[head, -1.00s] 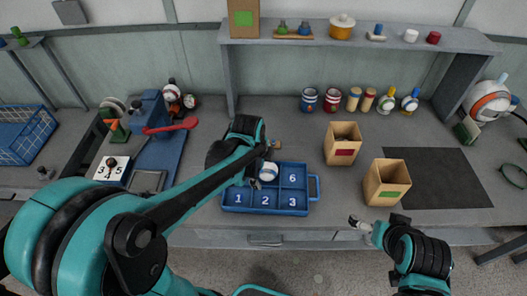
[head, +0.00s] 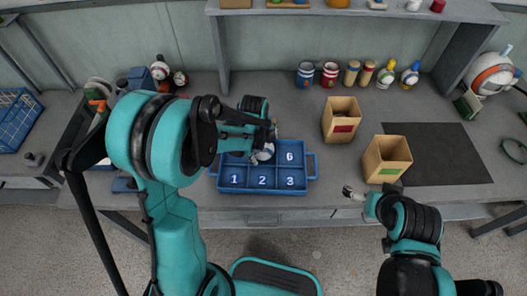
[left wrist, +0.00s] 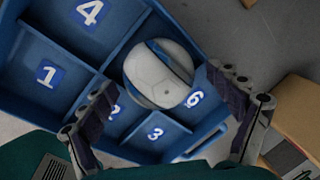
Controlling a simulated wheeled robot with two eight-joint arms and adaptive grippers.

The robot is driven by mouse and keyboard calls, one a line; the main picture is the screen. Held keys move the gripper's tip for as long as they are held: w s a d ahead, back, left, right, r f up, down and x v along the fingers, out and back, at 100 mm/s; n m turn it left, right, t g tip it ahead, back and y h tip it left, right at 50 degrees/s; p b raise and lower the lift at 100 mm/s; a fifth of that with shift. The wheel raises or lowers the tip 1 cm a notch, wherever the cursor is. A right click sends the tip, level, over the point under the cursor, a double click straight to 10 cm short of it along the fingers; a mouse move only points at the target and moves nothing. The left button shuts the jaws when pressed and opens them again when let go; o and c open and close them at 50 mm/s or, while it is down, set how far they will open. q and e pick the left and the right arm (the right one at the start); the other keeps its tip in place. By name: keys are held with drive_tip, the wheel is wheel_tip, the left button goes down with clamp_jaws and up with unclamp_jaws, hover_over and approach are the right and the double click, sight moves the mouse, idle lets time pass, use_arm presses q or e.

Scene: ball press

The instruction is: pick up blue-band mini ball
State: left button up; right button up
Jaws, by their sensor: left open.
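The blue-band mini ball (left wrist: 158,74) is white with a blue band and rests in the blue numbered tray (left wrist: 22,75), at the compartment beside number 6. In the head view the ball (head: 265,152) is partly hidden by my left gripper (head: 268,138), which is above the tray (head: 313,166). In the left wrist view my left gripper (left wrist: 162,82) is open, one finger on each side of the ball, with gaps showing. My right gripper (head: 354,193) is at the table's front edge, away from the tray; its jaws are too small to judge.
Two open cardboard boxes, one with a red label (head: 341,120) and one with a green label (head: 387,158), stand right of the tray. Cans (head: 306,75) and bottles line the back under a shelf (head: 370,12).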

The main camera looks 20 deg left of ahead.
use_arm(q)
drive_tip(key=shift+r, duration=0.1)
drive_tip(key=shift+c, duration=0.4)
drive_tip(key=c, duration=1.1)
drive_tip(key=shift+c, duration=0.2)
drive_tip(key=shift+r+p, duration=0.35)
drive_tip(key=shift+r, duration=0.15)
drive_tip(key=r+p, duration=0.1)
drive_tip(key=r, duration=0.3)
drive_tip(key=shift+s+d+p, duration=0.1)
drive_tip(key=shift+d+p, duration=0.1)
drive_tip(key=shift+p, duration=0.2)
drive_tip(key=s+d+r+p, duration=0.2)
drive_tip(key=d+r, duration=0.4)
drive_tip(key=d, duration=0.5)
drive_tip(key=shift+s+p, duration=0.35)
drive_tip(key=shift+p, duration=0.15)
